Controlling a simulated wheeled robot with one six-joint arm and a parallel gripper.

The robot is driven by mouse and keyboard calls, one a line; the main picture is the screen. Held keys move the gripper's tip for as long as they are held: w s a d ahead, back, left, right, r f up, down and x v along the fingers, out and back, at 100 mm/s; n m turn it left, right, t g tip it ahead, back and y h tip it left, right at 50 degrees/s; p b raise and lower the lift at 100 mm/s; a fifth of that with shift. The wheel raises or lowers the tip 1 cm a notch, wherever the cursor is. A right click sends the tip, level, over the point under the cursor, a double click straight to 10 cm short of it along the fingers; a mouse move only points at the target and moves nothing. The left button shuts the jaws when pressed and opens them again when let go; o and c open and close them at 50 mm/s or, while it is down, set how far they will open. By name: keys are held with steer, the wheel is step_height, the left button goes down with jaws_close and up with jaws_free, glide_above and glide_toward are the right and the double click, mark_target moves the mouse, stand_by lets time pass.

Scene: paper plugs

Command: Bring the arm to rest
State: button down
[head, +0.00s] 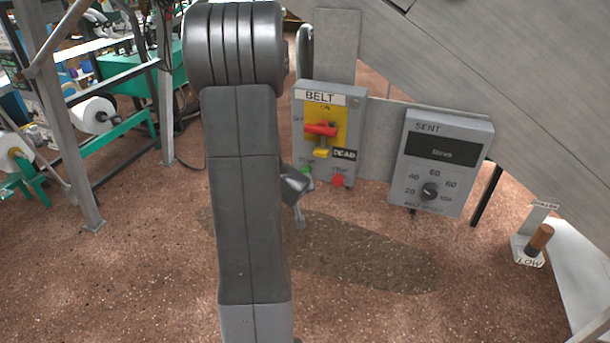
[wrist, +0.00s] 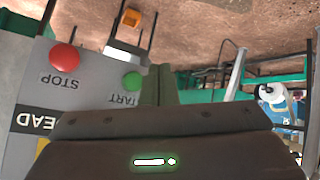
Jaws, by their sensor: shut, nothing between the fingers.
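My gripper (head: 299,214) shows only in part behind my dark grey arm in the head view. It is shut and empty, just below and left of the BELT control box (head: 357,120). The box carries a red lever (head: 320,129) on a yellow plate, a DEAD label, a green START button (head: 306,170) and a red STOP button (head: 338,180). In the wrist view the box appears upside down, with the red STOP button (wrist: 65,57) and green START button (wrist: 132,81) beyond my dark gripper housing, which hides the lower part.
Right of the box is a SENT panel (head: 441,163) with a dial. A brown-handled lever (head: 540,237) marked LOW stands at the far right. A large sloping grey metal panel (head: 500,60) fills the upper right. Steel frames and white rolls (head: 93,114) stand left. The brown floor in front is clear.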

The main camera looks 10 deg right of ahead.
stand_by(0.5)
steer(key=shift+s+a+b, duration=0.2)
steer(key=shift+s+a, duration=0.35)
steer(key=shift+s, duration=0.25)
steer(key=shift+s+a+b, duration=0.2)
steer(key=shift+s+a, duration=0.3)
steer(key=shift+s, duration=0.25)
